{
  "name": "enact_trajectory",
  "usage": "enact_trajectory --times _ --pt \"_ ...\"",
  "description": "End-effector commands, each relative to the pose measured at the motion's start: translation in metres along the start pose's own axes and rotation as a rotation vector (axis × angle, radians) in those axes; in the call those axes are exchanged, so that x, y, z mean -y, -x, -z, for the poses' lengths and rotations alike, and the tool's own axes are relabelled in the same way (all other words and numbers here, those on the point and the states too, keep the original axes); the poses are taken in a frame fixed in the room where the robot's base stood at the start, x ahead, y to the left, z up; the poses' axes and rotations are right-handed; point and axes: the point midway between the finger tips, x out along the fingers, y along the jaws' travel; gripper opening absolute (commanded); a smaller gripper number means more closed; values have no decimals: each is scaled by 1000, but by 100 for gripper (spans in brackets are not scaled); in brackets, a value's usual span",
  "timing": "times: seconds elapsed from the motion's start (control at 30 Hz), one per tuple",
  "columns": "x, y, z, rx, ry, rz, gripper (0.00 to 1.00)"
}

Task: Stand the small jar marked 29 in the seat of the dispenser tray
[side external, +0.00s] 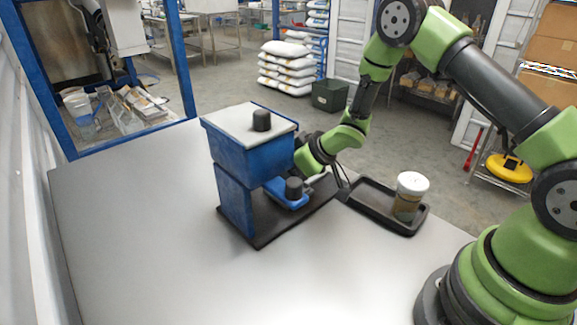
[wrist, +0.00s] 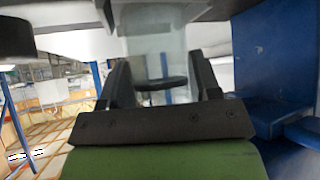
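The dispenser is a blue hopper body (side external: 238,157) on a dark base plate, with a pale top. Its blue tray (side external: 284,200) sticks out low in front and has a short dark cylinder (side external: 294,184) on it. My gripper (side external: 302,160) is close to the dispenser's right side, its fingertips largely hidden in the side view. In the wrist view, my gripper's fingers (wrist: 160,78) stand apart, with a pale see-through shape (wrist: 155,38) and a dark disc (wrist: 161,84) between or beyond them. I cannot tell whether they touch it. No 29 mark is readable.
A black tray (side external: 421,222) right of the dispenser holds a white-lidded jar with brown contents (side external: 408,203). A dark knob (side external: 261,120) tops the hopper. The grey table (side external: 150,230) is clear at left and front. A blue frame (side external: 182,60) stands behind left.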

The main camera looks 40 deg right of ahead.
Motion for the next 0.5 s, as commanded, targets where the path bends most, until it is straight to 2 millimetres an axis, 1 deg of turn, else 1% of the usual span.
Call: enact_trajectory --times 0.03,0.07,0.1,0.37,0.43,0.5 --pt "0 0 0 0 0 0 69" --pt "0 0 0 0 0 0 76" --pt "0 0 0 0 0 0 80" --pt "0 1 1 0 0 -1 80" --pt "0 3 3 -1 0 -1 80" --pt "-1 10 3 0 -2 -2 80"
